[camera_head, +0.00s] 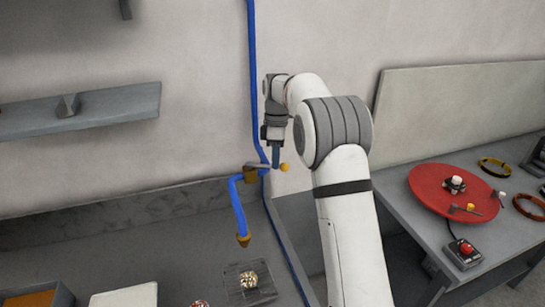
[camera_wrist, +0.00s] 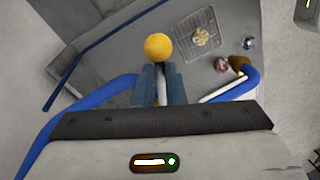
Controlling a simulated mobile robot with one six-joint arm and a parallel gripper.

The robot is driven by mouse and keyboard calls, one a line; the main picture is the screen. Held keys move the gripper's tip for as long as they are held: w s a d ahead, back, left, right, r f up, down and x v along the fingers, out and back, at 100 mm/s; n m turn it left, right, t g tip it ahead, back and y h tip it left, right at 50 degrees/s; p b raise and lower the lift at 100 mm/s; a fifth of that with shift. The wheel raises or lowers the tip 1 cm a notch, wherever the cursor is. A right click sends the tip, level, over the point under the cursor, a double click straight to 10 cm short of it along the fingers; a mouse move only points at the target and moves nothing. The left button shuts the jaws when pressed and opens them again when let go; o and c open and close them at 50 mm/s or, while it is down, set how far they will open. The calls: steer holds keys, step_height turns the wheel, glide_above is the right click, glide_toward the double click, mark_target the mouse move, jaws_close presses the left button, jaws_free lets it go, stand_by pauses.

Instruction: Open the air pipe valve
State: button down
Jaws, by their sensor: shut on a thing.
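The blue air pipe (camera_head: 253,60) runs down the wall to a brass valve (camera_head: 250,175). Its lever ends in a yellow ball (camera_head: 285,167), which sticks out to the right. In the wrist view the yellow ball (camera_wrist: 158,46) shows just beyond my fingertips. My gripper (camera_head: 276,160) points down at the lever, and in the wrist view its two fingers (camera_wrist: 160,82) are shut on the pale lever shaft, behind the ball. The valve body is hidden by the gripper in the wrist view.
A blue branch pipe (camera_head: 238,205) ends in a brass nozzle (camera_head: 243,240) above the grey bench, near a wire rack (camera_head: 232,284) holding a small coil. A shelf (camera_head: 85,112) hangs at left. A red disc (camera_head: 425,191) lies on the right table.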

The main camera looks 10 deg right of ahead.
steer(key=shift+w+a+n, duration=0.1)
steer(key=shift+w+n, duration=0.15)
steer(key=shift+n, duration=0.05)
stand_by(0.4)
steer(key=c, duration=1.5)
jaws_free()
steer(key=r, duration=0.2)
steer(key=w+r, duration=0.1)
steer(key=r, duration=0.4)
steer(key=shift+w+r+b, duration=0.3)
steer(key=shift+r, duration=0.05)
